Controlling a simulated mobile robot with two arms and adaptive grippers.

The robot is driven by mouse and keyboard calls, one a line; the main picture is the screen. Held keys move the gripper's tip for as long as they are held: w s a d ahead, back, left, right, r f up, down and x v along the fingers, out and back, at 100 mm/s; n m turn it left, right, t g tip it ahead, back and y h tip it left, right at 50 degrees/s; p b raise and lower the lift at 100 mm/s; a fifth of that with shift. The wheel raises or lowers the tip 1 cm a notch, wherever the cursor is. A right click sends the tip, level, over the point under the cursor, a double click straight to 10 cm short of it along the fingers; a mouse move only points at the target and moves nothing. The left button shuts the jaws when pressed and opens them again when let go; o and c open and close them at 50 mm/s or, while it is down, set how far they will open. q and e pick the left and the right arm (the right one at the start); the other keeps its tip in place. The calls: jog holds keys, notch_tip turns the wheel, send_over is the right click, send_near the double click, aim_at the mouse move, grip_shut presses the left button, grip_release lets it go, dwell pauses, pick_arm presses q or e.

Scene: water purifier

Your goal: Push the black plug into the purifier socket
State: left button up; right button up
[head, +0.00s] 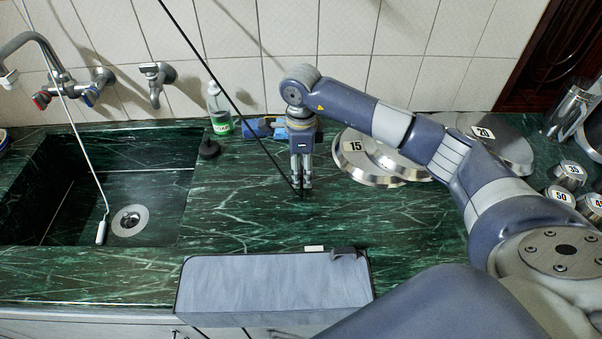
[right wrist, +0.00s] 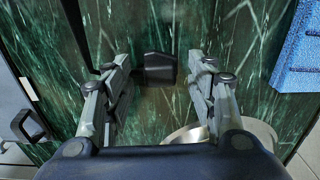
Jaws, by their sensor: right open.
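My right gripper (head: 301,186) points down over the green counter, right of the sink. In the right wrist view its two fingers (right wrist: 163,66) are apart. The black plug (right wrist: 157,68) is between or just beyond the fingertips, with no clear contact. A black cable (head: 222,93) slants from the top of the head view down to the gripper. The grey box-shaped purifier (head: 270,285) is at the counter's front edge, with a dark hook-like part (head: 345,253) at its back right. I cannot make out its socket. My left gripper is not in view.
The sink (head: 95,195) is at left, with a dark round knob (head: 208,148) beside it. A soap bottle (head: 219,110) and blue sponge (head: 258,127) stand behind. The counter between gripper and purifier is clear.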

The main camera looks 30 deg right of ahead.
aim_at(301, 171)
jog(key=shift+f, duration=0.4)
jog(key=c, duration=1.1)
jog(key=shift+r, duration=0.1)
jog(key=shift+r, duration=0.5)
notch_tip(301, 171, up, 3)
jog(key=shift+w+f+b, duration=0.1)
jog(key=shift+f+b, duration=0.1)
jog(key=shift+b, duration=0.55)
jog(key=s+a+b, duration=0.1)
jog(key=s+a, duration=0.2)
jog(key=s, duration=0.1)
jog(key=s+a+r, duration=0.1)
jog(key=s+a, duration=0.2)
jog(key=s, duration=0.2)
jog(key=s+a+b, duration=0.1)
jog(key=s+a, duration=0.2)
jog(key=s, duration=0.1)
jog(key=shift+s+a+r+b, duration=0.1)
jog(key=shift+s+r+b, duration=0.05)
jog(key=shift+b, duration=0.15)
